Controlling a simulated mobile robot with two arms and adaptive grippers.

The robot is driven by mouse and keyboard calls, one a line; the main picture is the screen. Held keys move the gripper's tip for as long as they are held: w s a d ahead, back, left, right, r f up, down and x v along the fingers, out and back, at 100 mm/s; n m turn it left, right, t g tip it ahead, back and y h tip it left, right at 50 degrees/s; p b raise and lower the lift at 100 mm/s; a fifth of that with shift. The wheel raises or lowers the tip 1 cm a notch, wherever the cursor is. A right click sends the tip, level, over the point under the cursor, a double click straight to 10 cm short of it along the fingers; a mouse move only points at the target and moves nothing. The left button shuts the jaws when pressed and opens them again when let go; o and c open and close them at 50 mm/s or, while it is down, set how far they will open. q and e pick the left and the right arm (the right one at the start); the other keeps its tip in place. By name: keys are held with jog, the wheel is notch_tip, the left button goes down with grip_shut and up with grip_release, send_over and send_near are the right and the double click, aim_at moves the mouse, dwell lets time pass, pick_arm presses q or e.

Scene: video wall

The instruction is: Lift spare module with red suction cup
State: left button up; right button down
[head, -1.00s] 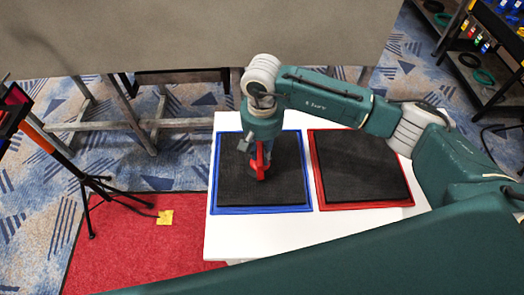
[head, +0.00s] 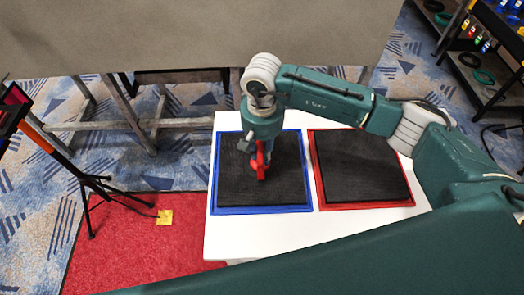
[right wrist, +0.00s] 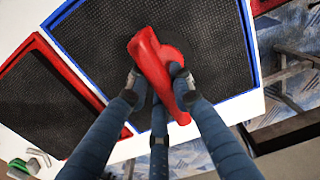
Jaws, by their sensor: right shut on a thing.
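The red suction cup tool (head: 261,160) stands over the blue-framed tray on the white table. My right gripper (head: 258,166) points down from above and is shut on the red tool. In the right wrist view, the fingers of my right gripper (right wrist: 157,84) close on both sides of the red suction cup tool (right wrist: 148,52). A black textured panel (head: 284,187), apparently the spare module, lies flat inside the blue frame (head: 262,210). It also shows in the right wrist view (right wrist: 205,40). The cup's contact with the panel is hidden. My left gripper is out of view.
A red-framed tray (head: 366,205) with a black panel or mat lies just right of the blue one. Bare white table (head: 320,235) is in front. A black tripod (head: 90,185) stands at left, and a shelf (head: 480,60) at upper right.

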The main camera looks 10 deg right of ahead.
jog(key=shift+r, duration=0.7)
jog(key=shift+r+p, duration=1.1)
jog(key=shift+r, duration=2.3)
